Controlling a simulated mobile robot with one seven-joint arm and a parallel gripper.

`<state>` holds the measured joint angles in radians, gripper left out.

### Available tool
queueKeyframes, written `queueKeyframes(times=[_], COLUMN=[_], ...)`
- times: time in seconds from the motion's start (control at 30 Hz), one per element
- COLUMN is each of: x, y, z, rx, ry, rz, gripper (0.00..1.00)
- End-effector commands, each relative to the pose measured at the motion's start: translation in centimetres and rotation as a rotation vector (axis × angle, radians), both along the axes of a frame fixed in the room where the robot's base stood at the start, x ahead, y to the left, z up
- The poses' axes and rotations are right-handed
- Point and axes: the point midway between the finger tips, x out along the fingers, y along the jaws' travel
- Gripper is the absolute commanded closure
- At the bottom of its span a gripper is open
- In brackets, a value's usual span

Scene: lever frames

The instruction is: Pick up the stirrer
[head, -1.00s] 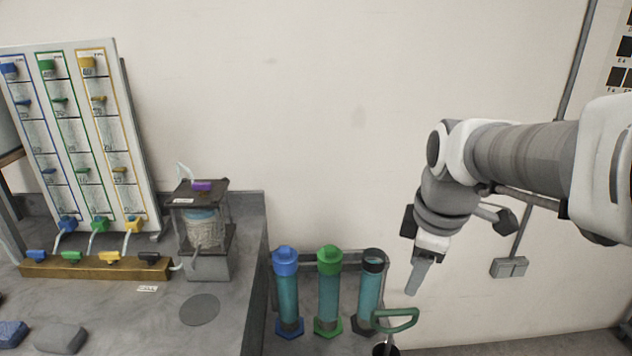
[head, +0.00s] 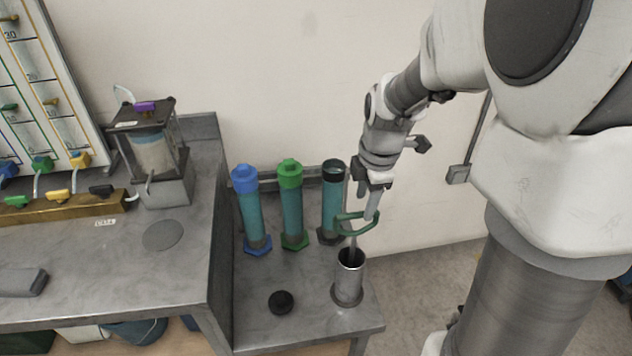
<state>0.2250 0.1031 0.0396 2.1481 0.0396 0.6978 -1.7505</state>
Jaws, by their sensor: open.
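The stirrer has a green loop handle (head: 357,228) and a thin rod that stands down in a metal cylinder (head: 348,284) on the low bench. My gripper (head: 360,205) is open and points down at the handle. One finger shows at the right of the handle and overlaps it in the picture. The other finger seems to be at the left, thin and hard to make out. I cannot tell whether either finger touches the handle. The lower end of the rod is hidden inside the cylinder.
Three teal tubes stand behind the cylinder, with blue (head: 252,210), green (head: 291,205) and black (head: 333,200) tops. A black cap (head: 281,302) lies on the low bench (head: 315,322). A higher counter (head: 110,270) with a small apparatus (head: 155,155) stands at the left.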

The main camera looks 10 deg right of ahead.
Motion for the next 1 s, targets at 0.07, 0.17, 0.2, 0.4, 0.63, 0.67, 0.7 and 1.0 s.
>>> queueKeyframes(times=[0.07,0.17,0.2,0.4,0.63,0.67,0.7,1.0], x=[0.1,0.2,0.3,1.2,1.7,1.8,1.8,1.8], y=[0.0,0.1,0.1,0.9,0.9,0.9,0.9,0.9], z=[-0.9,-1.3,-1.6,-4.3,-6.2,-6.2,-6.2,-6.2], rx=[0.000,0.000,0.000,0.001,0.000,0.000,0.000,0.000], ry=[0.001,0.001,0.001,0.003,-0.001,-0.001,-0.001,-0.001], rz=[0.000,0.001,0.001,0.002,0.001,0.001,0.001,0.000], gripper=[0.45,0.45,0.45,0.45,0.45,0.45,0.45,0.74])
